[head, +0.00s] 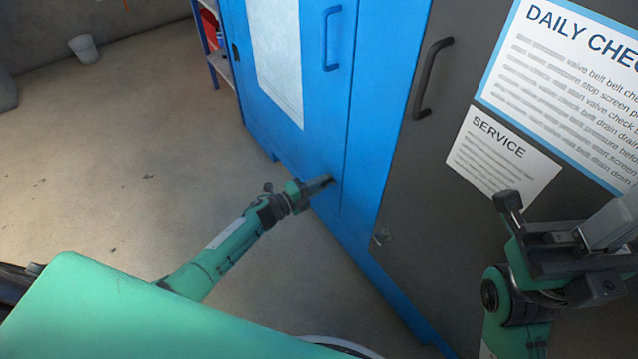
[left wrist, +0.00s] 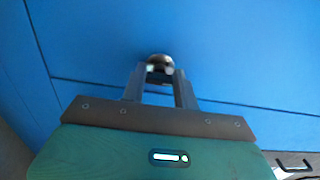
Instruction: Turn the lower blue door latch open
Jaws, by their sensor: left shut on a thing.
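The blue door (head: 285,135) stands closed beside a dark grey door, as far as I can see. The lower blue door latch (left wrist: 159,62) shows in the left wrist view as a small round metal knob near a dark seam. My left gripper (head: 329,182) reaches the lower right part of the blue door and is shut on the latch; its fingers also show in the left wrist view (left wrist: 159,82), one on each side. In the head view the latch is mostly hidden by the fingers. My right gripper (head: 555,218) is open and empty before the grey door.
The blue door has a blue handle (head: 325,40) higher up. Floor (head: 110,170) to the left is clear; a bucket (head: 84,49) stands far back.

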